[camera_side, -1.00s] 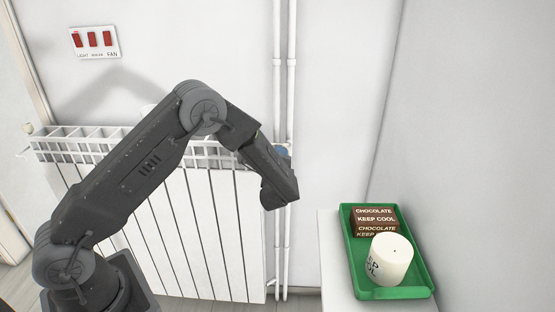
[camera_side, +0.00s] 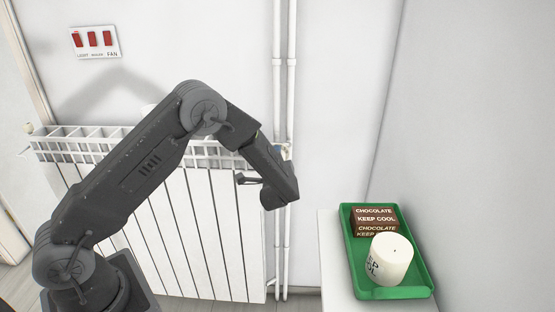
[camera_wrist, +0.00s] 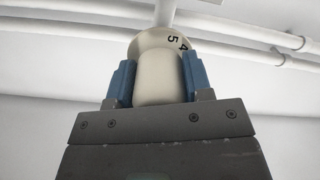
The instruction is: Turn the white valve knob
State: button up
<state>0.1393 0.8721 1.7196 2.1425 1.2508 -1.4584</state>
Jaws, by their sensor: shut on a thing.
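The white valve knob (camera_wrist: 158,75) fills the space between the blue fingers of my gripper (camera_wrist: 158,82) in the wrist view. The fingers touch it on both sides, and my gripper is shut on it. The numbers 5 and 4 show on the knob's wider collar, with the 5 left of the 4. In the side view my gripper (camera_side: 281,150) is at the right end of the radiator, by the pipes. There the knob is mostly hidden behind my arm.
A white radiator (camera_side: 205,240) stands behind my arm, with vertical white pipes (camera_side: 291,90) at its right. A switch panel (camera_side: 94,42) is on the wall.

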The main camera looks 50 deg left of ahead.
dwell(0.5)
jog(key=o, duration=0.9)
jog(key=v, duration=1.3)
jog(key=shift+s+d, duration=0.25)
jog(key=shift+s, duration=0.05)
